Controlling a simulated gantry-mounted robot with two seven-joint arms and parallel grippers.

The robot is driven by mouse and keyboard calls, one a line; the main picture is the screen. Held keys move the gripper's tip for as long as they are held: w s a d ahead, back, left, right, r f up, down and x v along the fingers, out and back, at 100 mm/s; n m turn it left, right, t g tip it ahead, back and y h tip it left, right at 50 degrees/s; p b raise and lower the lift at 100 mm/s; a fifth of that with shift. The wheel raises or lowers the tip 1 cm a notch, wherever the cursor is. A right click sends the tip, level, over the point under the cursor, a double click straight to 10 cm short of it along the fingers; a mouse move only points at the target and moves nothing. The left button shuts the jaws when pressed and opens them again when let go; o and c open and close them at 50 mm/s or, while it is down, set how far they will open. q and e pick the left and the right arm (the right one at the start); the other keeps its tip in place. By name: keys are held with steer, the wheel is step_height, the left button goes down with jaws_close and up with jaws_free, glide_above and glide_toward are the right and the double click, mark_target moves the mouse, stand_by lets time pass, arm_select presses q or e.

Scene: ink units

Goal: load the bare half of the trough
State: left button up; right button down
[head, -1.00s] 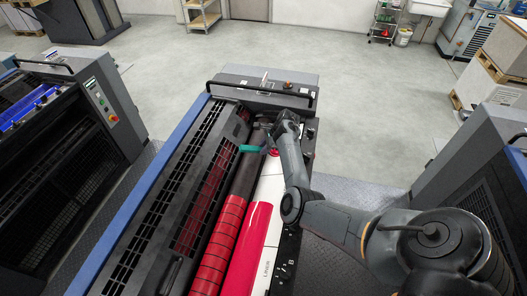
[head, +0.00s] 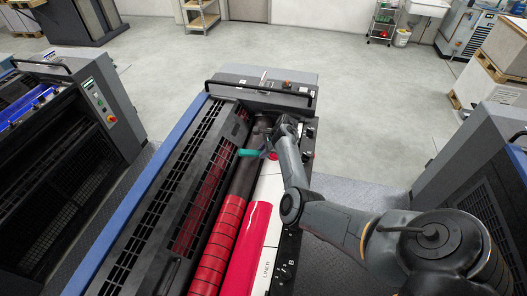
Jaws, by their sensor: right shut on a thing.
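The ink trough runs lengthwise along the press unit in the head view. Its near half holds glossy red ink (head: 247,252), beside a roller with a red near part (head: 218,245). The far half of the roller (head: 243,180) is dark and bare, and the white liner (head: 269,188) beside it is bare for much of its length. My right gripper (head: 268,148) is over the far end of the trough, shut on a tool with a teal handle (head: 249,153) pointing left. A small red patch (head: 273,156) shows just below the gripper; whether it is on the tool or the liner is unclear. My left gripper is out of view.
A black slotted guard (head: 170,215) flanks the trough on the left. A dark rail (head: 262,88) crosses the far end of the unit. The floor beyond is open.

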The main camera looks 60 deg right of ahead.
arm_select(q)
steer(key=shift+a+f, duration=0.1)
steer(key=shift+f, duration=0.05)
arm_select(e)
steer(key=shift+f, duration=0.25)
arm_select(q)
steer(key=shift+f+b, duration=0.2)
steer(key=shift+b, duration=0.2)
arm_select(e)
steer(key=shift+f, duration=0.45)
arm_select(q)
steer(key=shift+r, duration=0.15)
arm_select(e)
steer(key=shift+r, duration=0.2)
step_height(320, 180, up, 4)
steer(key=p, duration=0.4)
steer(key=shift+r+p, duration=0.15)
steer(key=shift+p, duration=0.25)
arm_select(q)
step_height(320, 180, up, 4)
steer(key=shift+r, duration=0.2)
